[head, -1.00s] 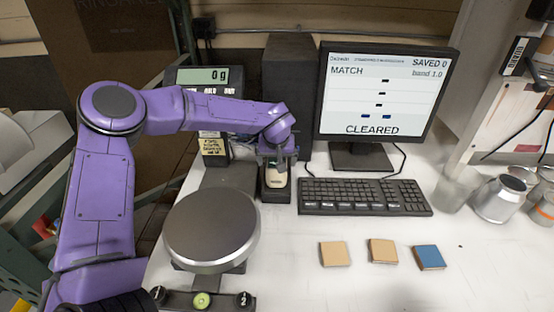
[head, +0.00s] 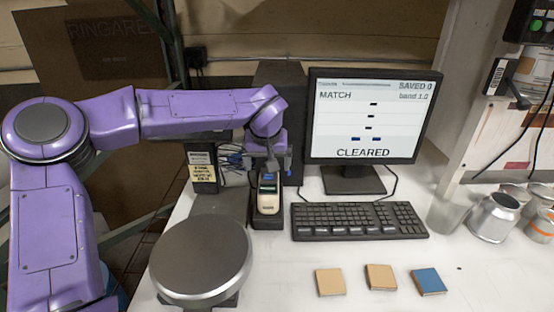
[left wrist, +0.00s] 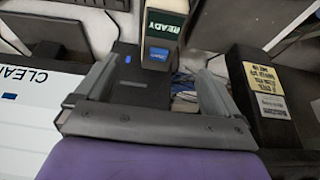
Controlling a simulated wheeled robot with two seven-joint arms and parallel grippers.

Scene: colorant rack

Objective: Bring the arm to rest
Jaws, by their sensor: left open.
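My left gripper (head: 268,162) hangs above a small cream and dark handheld device (head: 268,197). The device stands upright in a black dock (head: 268,219) beside the keyboard. In the left wrist view my left gripper (left wrist: 156,68) has its two fingers wide apart with nothing between them. The device (left wrist: 166,20) shows beyond the fingertips there, with a "READY" screen and a blue label. My purple left arm reaches in from the left, bent at the elbow. My right gripper is in neither view.
A round scale plate (head: 201,258) sits left of the dock. The monitor (head: 368,118) reads "MATCH" and "CLEARED", with the keyboard (head: 360,221) below. A tan tile (head: 330,282), another tan tile (head: 380,277) and a blue tile (head: 428,281) lie in front.

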